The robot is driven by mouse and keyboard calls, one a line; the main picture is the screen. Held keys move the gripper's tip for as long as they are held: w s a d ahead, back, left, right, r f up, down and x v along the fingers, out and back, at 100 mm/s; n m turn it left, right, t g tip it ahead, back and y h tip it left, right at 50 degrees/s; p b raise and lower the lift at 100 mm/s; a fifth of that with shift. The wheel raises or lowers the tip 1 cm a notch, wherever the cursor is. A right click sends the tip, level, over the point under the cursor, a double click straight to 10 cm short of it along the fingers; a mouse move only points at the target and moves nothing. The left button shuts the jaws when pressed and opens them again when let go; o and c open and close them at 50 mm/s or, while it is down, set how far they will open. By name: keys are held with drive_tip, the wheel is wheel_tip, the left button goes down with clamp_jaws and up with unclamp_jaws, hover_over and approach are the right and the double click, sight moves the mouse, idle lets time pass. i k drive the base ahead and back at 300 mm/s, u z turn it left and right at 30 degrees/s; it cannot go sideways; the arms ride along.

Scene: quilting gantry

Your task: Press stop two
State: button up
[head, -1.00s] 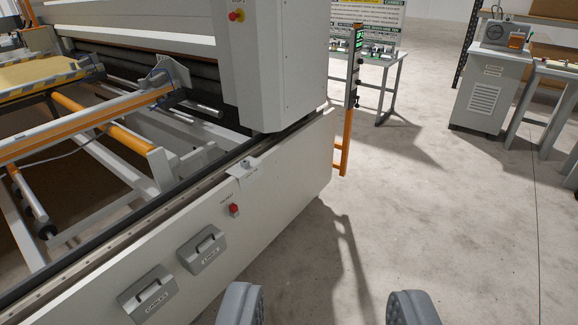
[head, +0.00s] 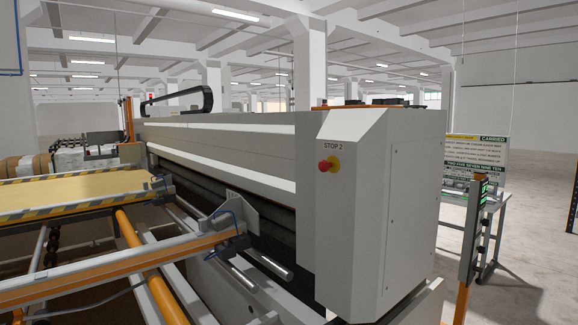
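The stop two button (head: 326,165) is a red mushroom head on a yellow base. It sits on the left-facing side of the grey end housing (head: 350,215) of the gantry, right of centre in the head view. The label "STOP 2" (head: 332,147) is printed just above it. Nothing covers the button. My gripper is not in the head view now, so its position relative to the button does not show.
The long gantry beam (head: 230,140) runs back left from the housing. An orange rail (head: 110,265) and rollers fill the lower left. An orange post with a green display (head: 474,215) stands right of the housing. Open floor (head: 535,245) lies at far right.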

sight(324, 166)
drive_tip(key=z, duration=0.1)
drive_tip(key=k, duration=0.6)
drive_tip(key=z, duration=0.55)
drive_tip(key=i, duration=1.7)
drive_tip(key=u, duration=0.35)
